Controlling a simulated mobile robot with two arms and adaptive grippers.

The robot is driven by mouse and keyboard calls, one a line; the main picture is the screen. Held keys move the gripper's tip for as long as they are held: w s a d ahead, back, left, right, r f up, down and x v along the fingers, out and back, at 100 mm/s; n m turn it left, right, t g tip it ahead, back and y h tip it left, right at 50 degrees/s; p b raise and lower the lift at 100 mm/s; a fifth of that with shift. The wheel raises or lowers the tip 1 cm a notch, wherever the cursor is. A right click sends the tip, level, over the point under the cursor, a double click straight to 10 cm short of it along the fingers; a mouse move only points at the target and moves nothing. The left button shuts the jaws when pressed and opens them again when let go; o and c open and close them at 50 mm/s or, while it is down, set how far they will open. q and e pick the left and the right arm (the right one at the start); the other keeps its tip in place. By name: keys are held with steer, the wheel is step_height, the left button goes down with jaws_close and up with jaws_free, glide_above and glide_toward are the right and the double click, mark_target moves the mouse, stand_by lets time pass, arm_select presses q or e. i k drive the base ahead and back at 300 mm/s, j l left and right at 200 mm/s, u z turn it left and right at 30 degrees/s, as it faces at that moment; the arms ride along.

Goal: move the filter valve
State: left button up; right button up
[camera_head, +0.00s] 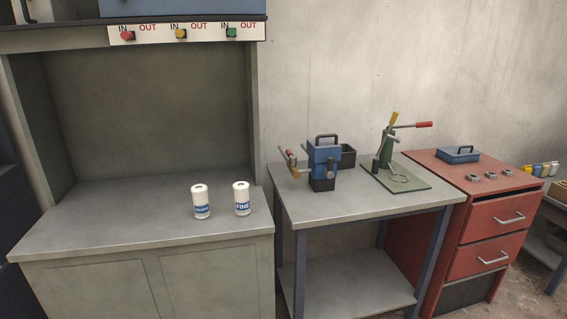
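A white strip (206,33) with repeated IN and OUT labels runs along the front of the shelf above the grey cabinet. It carries a red knob (127,36) at left, a yellow knob (180,34) in the middle and a green knob (231,32) at right. I cannot tell which of them, if any, is the filter valve. Neither of my grippers is in view.
The grey cabinet top (110,215) is otherwise clear. To its right, a metal table (350,207) holds a blue device (323,157), a dark bin (348,157) and a green lever press (385,150). A red drawer unit (492,219) stands farther right.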

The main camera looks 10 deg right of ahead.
mark_target(292, 158)
steer(key=i+l+u, duration=0.1)
steer(key=i, duration=0.3)
steer(key=i+l+u, duration=0.15)
steer(key=i+l, duration=0.2)
